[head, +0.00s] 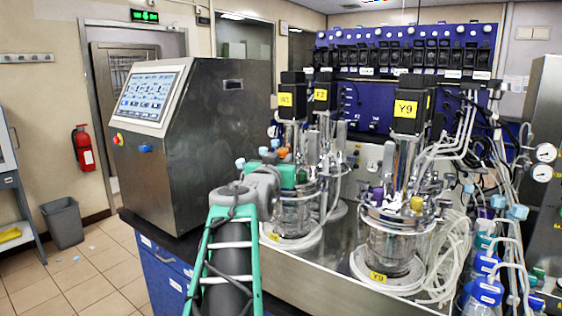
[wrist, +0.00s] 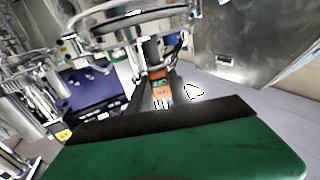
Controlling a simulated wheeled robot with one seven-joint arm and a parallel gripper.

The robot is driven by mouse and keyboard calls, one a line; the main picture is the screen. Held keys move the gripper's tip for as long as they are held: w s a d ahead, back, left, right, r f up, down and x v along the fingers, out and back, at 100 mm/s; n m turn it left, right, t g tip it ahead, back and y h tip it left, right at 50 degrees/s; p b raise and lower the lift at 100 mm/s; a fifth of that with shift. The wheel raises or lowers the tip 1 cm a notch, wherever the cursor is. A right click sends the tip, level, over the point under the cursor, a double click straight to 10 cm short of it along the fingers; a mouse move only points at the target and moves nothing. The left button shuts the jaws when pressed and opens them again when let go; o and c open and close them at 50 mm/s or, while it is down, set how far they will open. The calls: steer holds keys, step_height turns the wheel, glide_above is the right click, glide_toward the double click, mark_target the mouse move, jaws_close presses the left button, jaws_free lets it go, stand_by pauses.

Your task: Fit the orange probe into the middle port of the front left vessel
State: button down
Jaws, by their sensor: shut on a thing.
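My gripper (head: 286,174) is at the lid of the front left vessel (head: 292,217), a glass jar under a steel head with a dark motor block. It is shut on the orange probe, whose orange top (head: 282,152) shows just above the green gripper body. In the wrist view, the orange probe (wrist: 160,88) shows just past the dark edge of my gripper (wrist: 160,112). A steel vessel rim (wrist: 125,28) is above it in that picture. The probe's lower end and the middle port are hidden, so I cannot tell whether the probe is in the port.
A steel control cabinet (head: 190,140) with a screen stands at the left. Blue-capped bottles (head: 488,270) stand at the right. Another vessel is close behind the front left one.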

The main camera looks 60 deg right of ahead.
steer(key=shift+f+b, duration=0.55)
steer(key=shift+b, duration=0.05)
steer(key=shift+f+b, duration=0.4)
steer(key=shift+b, duration=0.15)
steer(key=shift+f+b, duration=0.35)
steer(key=shift+b, duration=0.1)
steer(key=shift+f+b, duration=0.35)
steer(key=shift+b, duration=0.2)
stand_by(0.3)
steer(key=c, duration=1.1)
jaws_free()
steer(key=b+v, duration=0.1)
steer(key=v, duration=0.6)
steer(key=shift+s+a+b, duration=0.15)
steer(key=shift+a+b, duration=0.25)
